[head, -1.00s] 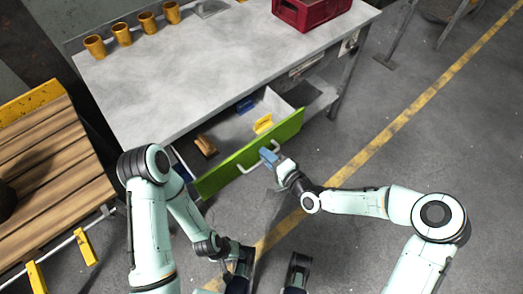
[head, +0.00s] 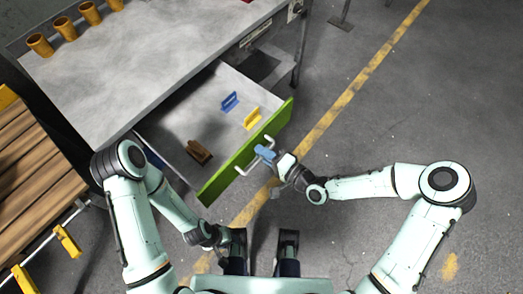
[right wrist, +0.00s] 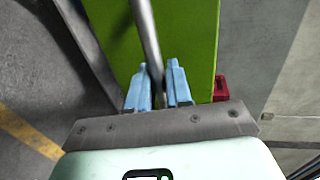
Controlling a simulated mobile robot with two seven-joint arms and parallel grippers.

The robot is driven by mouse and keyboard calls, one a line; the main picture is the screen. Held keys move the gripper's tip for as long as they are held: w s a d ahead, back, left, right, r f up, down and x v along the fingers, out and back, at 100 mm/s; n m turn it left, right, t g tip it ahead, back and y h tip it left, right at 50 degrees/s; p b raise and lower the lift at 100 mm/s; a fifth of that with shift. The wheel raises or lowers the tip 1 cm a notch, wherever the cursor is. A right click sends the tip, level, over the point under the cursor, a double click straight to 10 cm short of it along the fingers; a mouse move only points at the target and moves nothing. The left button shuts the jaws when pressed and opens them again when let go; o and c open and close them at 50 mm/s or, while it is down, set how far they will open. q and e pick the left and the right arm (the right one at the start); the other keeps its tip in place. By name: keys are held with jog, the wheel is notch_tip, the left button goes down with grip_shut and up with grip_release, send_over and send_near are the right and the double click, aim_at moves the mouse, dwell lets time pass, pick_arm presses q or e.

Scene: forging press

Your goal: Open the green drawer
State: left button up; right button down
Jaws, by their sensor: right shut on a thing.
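The green drawer (head: 217,183) is pulled well out from under the grey workbench, its green front facing me. Its light handle (head: 244,168) runs along that front. My right gripper (head: 265,153) is shut on the handle; in the right wrist view its blue fingers (right wrist: 159,85) close around the grey handle bar (right wrist: 147,35) before the green panel. Inside the drawer lie a blue piece (head: 230,101), a yellow piece (head: 252,118) and a brown piece (head: 199,151). My left arm is folded at the left; its gripper cannot be made out clearly.
The workbench top (head: 140,60) carries several orange cups (head: 66,28) along its back edge. A wooden slatted bench (head: 35,165) with yellow parts stands at the left. The floor with a yellow line (head: 350,95) is clear at the right.

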jog(key=c, duration=1.2)
grip_release()
jog(key=shift+c, duration=0.2)
jog(key=p+v, duration=0.2)
jog(key=v, duration=1.1)
jog(key=shift+d+p, duration=0.15)
jog(key=shift+p, duration=0.15)
jog(key=shift+f, duration=0.1)
